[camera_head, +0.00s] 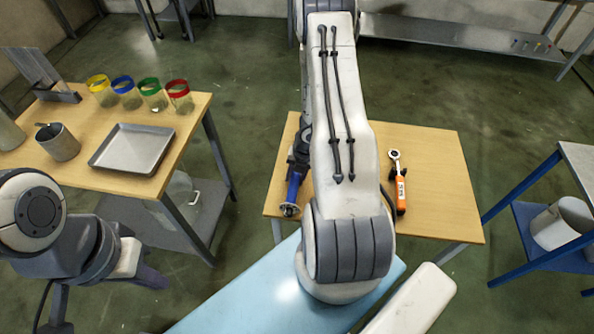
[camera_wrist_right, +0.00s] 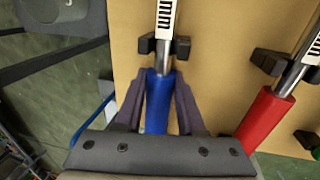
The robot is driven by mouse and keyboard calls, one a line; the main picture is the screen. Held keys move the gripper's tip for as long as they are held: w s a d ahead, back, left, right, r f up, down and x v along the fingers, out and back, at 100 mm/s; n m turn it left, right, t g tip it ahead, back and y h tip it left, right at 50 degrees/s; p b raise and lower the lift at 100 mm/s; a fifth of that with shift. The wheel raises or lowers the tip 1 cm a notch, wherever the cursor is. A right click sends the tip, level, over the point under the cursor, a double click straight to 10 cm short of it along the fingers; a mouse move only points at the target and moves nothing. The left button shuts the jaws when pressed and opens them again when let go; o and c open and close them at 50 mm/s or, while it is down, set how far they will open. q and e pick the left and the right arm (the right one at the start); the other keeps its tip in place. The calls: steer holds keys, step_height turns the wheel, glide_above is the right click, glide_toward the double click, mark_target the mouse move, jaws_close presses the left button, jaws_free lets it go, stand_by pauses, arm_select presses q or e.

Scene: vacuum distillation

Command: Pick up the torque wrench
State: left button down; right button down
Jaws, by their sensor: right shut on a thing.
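A wrench-like tool with a blue handle and a steel shaft marked "mm" shows in the right wrist view (camera_wrist_right: 157,103). My right gripper (camera_wrist_right: 158,98) has its two fingers on either side of the blue handle and is shut on it. In the head view a blue handle (camera_head: 293,186) shows at the left edge of the middle table, partly hidden by my right arm. Another wrench with an orange handle (camera_head: 400,192) and a ratchet head lies at the table's right. My left gripper (camera_head: 150,277) is at the lower left, away from the tools; its opening is unclear.
A red-handled tool (camera_wrist_right: 264,119) lies right of the blue one, with black holders (camera_wrist_right: 270,62) at the shafts. The left table holds a metal tray (camera_head: 133,149), several colour-rimmed beakers (camera_head: 152,95) and a metal cup (camera_head: 57,142). A blue-framed stand (camera_head: 545,225) is at right.

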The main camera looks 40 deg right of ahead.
steer(key=shift+w+r, duration=0.1)
steer(key=shift+r, duration=0.1)
step_height(320, 180, up, 4)
steer(key=p, duration=0.3)
steer(key=shift+r, duration=0.15)
steer(key=s+d+r, duration=0.3)
steer(key=s+r, duration=0.3)
steer(key=s, duration=0.5)
steer(key=shift+d+r, duration=0.2)
steer(key=shift+d, duration=0.1)
steer(key=shift+s, duration=0.1)
steer(key=c, duration=1.3)
jaws_free()
jaws_close()
